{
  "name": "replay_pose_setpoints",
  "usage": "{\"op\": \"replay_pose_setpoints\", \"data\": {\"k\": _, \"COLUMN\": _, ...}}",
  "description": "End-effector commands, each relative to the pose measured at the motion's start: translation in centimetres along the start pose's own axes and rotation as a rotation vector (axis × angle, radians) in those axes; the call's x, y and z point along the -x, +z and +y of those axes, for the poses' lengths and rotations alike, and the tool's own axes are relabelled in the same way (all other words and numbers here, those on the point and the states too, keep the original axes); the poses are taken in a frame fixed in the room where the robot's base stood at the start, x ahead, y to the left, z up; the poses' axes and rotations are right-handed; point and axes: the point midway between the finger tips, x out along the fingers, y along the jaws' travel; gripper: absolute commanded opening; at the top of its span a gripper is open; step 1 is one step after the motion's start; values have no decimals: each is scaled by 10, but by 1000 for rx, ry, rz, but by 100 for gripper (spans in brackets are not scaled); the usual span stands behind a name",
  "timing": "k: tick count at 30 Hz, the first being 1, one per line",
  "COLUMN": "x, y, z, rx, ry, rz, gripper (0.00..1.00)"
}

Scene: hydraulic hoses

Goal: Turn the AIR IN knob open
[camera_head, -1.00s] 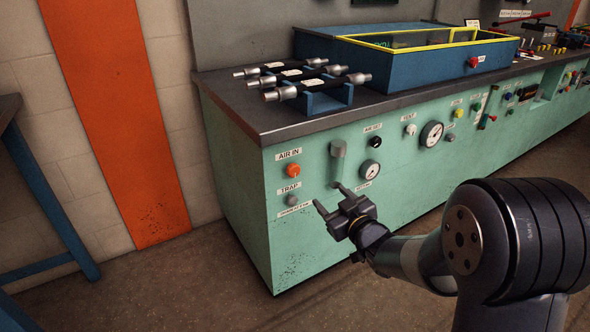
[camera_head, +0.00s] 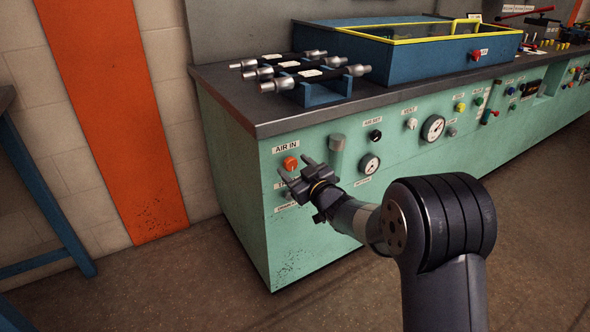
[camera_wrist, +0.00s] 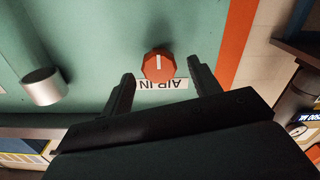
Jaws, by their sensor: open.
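The AIR IN knob (camera_head: 290,163) is orange-red and sits on the green panel under its AIR IN label (camera_head: 286,146). My gripper (camera_head: 293,167) is open and empty in front of the panel, its fingertips close to the knob in the head view. In the wrist view the knob (camera_wrist: 158,65), with a pale line on its face, appears between and beyond the two fingers (camera_wrist: 161,80). The label (camera_wrist: 161,84) is upside down there. I see no contact with the knob. The TRAP knob below is partly hidden by my gripper.
A grey cylinder (camera_head: 337,155) sticks out from the panel right of the knob and also shows in the wrist view (camera_wrist: 43,87). The worktop (camera_head: 240,108) overhangs above, with hoses in a blue rack. Floor in front is free.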

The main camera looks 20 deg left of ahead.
Motion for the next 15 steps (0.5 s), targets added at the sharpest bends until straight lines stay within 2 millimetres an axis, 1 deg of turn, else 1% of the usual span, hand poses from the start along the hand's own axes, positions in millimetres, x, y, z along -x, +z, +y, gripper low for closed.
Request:
{"op": "replay_pose_setpoints", "data": {"k": 4, "x": -5, "y": 0, "z": 0, "rx": 0, "ry": 0, "rz": 0, "gripper": 59}}
{"op": "replay_pose_setpoints", "data": {"k": 11, "x": -5, "y": 0, "z": 0, "rx": -1, "ry": 0, "rz": 0, "gripper": 59}}
{"op": "replay_pose_setpoints", "data": {"k": 15, "x": -5, "y": 0, "z": 0, "rx": -1, "ry": 0, "rz": 0, "gripper": 48}}
